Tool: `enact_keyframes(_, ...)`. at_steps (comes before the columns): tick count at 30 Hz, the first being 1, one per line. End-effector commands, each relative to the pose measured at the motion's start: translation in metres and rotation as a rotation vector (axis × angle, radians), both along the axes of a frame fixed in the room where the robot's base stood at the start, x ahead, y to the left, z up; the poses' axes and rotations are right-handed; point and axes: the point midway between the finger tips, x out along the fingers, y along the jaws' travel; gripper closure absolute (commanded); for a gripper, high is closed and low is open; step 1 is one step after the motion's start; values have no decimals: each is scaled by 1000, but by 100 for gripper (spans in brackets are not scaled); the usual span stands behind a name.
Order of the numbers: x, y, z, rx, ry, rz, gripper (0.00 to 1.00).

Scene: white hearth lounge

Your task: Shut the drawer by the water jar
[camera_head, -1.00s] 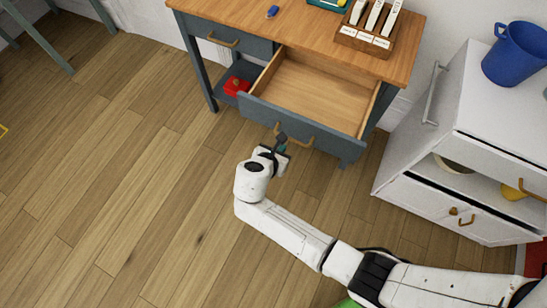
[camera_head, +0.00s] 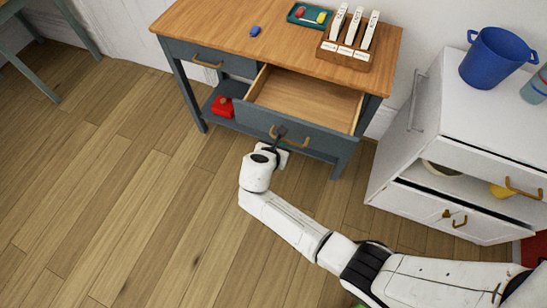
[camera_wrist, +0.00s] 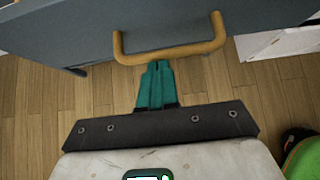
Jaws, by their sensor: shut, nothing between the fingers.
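The desk's right drawer (camera_head: 305,98) is partly open, with a bare wooden inside and a blue-grey front. Its brass handle (camera_head: 300,142) also shows in the wrist view (camera_wrist: 205,50). My gripper (camera_head: 279,135) is at the drawer front, beside the handle's left part. In the wrist view its teal fingers (camera_wrist: 155,82) are together and empty, with their tips at the handle bar; I cannot tell whether they touch it. A bluish see-through vessel (camera_head: 537,88), perhaps the water jar, is cut off at the right edge, on the white cabinet.
The desk top (camera_head: 200,25) holds a small blue object (camera_head: 255,31), a teal tray (camera_head: 300,18) and a wooden rack (camera_head: 345,54). A red object (camera_head: 222,106) is on the lower shelf. The white cabinet (camera_head: 470,115) with a blue pot (camera_head: 492,60) stands right. Floor to the left is clear.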

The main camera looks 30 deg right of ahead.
Motion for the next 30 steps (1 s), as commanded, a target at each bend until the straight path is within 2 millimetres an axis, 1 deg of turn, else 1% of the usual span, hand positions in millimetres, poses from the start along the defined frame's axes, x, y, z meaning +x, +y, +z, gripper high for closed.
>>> enact_keyframes(1, 11, -15, 1, -1, -2, -6, 100)
enact_keyframes(6, 44, -62, -1, -1, -3, -7, 100)
enact_keyframes(12, 80, -112, -3, -1, -2, -6, 100)
enact_keyframes(15, 96, -133, -4, -1, -2, -5, 100)
enact_keyframes(18, 108, -150, -4, -1, -1, -4, 100)
enact_keyframes(22, 119, -165, -3, -1, -1, -1, 100)
enact_keyframes(25, 125, -173, -2, 0, 0, -2, 100)
enact_keyframes(30, 129, -179, 0, 1, -1, -1, 100)
